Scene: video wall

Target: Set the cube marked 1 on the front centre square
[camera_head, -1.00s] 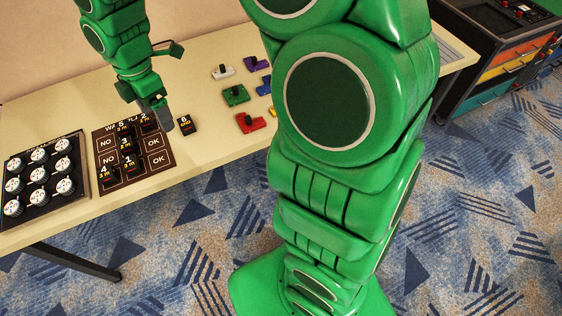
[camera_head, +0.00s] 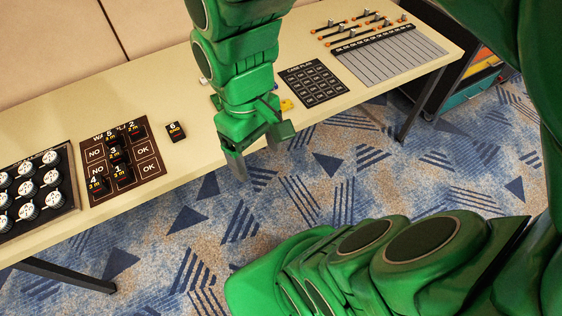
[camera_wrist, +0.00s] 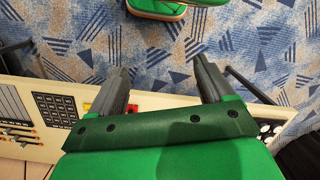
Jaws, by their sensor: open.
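The cube marked 1 (camera_head: 122,177) sits on the brown board (camera_head: 150,170) at the lower middle square of its front row. Cubes marked 4 (camera_head: 98,185), 3 (camera_head: 116,155), 5 (camera_head: 112,139) and 2 (camera_head: 134,132) stand on the same board. The cube marked 6 (camera_head: 176,132) stands on the bare table right of the board. My gripper (camera_head: 262,152) is open and empty, pointing down past the table's front edge, well right of the board. In the wrist view its two fingers (camera_wrist: 163,85) are apart with carpet between them.
The table (camera_head: 195,165) holds a black panel with white round knobs (camera_head: 30,190) at left. A dark card (camera_head: 314,83) and a grey gridded sheet (camera_head: 390,55) with sliders lie at right. A drawer cabinet (camera_head: 480,75) stands beyond the table's right end.

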